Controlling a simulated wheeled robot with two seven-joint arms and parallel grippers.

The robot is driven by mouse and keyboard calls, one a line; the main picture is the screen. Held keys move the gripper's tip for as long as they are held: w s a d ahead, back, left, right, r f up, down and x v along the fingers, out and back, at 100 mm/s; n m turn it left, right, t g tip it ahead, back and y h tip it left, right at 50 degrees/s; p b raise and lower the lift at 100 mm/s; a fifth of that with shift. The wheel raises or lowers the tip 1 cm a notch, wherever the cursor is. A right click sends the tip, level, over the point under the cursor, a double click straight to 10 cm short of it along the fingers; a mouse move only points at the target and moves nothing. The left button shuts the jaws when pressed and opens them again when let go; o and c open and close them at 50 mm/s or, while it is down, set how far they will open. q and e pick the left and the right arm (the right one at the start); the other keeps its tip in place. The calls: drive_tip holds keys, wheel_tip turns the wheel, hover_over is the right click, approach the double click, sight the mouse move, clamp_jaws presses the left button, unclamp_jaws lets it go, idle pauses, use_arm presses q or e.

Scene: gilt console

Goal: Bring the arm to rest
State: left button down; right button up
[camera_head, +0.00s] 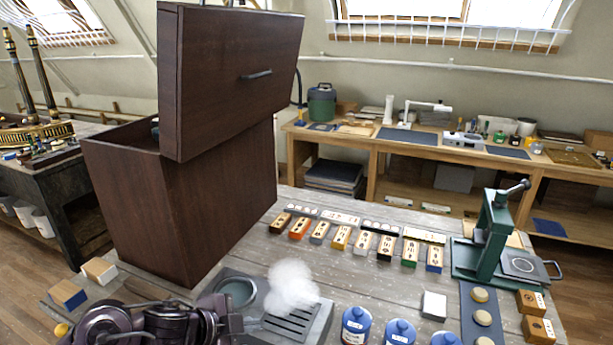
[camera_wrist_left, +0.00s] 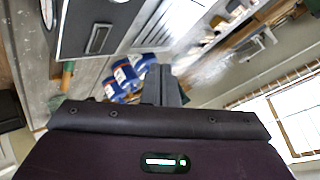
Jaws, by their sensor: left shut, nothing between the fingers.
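My left arm (camera_head: 170,322) comes in at the bottom left of the head view, dark and folded low over the table's near edge. My left gripper (camera_head: 254,322) points right, near the grey slotted station (camera_head: 318,325). In the left wrist view the fingers of my left gripper (camera_wrist_left: 163,85) are together with nothing between them. Whether the gripper touches the station cannot be told. My right gripper is not in view.
A dark wooden cabinet (camera_head: 130,200) with an opened upper part stands left on the table. Blue jars (camera_head: 356,325), a green press (camera_head: 492,235) and rows of small boxes (camera_head: 342,237) stand to the right.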

use_arm(q)
drive_tip(key=s+n+y, duration=0.1)
drive_tip(key=n, duration=0.1)
drive_tip(key=s+d+f+n+t, duration=0.1)
drive_tip(key=n, duration=0.1)
drive_tip(key=s+d+n+t+y, duration=0.1)
drive_tip(key=n, duration=0.1)
drive_tip(key=shift+s+f+y, duration=0.25)
drive_tip(key=shift+s+y, duration=0.05)
drive_tip(key=shift+s, duration=0.1)
drive_tip(key=s+a+f+n+g+y, duration=0.25)
drive_tip(key=s+a+n, duration=0.2)
drive_tip(key=s, duration=0.35)
drive_tip(key=s+a+f+n+g+y, duration=0.1)
drive_tip(key=s+a+f+n+g, duration=0.35)
drive_tip(key=s, duration=0.25)
wheel_tip(320, 180, down, 34)
drive_tip(key=s+b, duration=0.3)
drive_tip(key=b, duration=0.2)
drive_tip(key=s+a+f+b, duration=0.1)
drive_tip(key=s+f, duration=0.8)
drive_tip(key=f, duration=0.2)
drive_tip(key=s+a+f+g+b, duration=0.1)
drive_tip(key=s+f+b, duration=0.1)
drive_tip(key=s+f, duration=0.8)
drive_tip(key=shift+a+f+g+b, duration=0.3)
drive_tip(key=shift+a+f, duration=0.1)
drive_tip(key=shift+f, duration=0.25)
drive_tip(key=shift+s, duration=0.1)
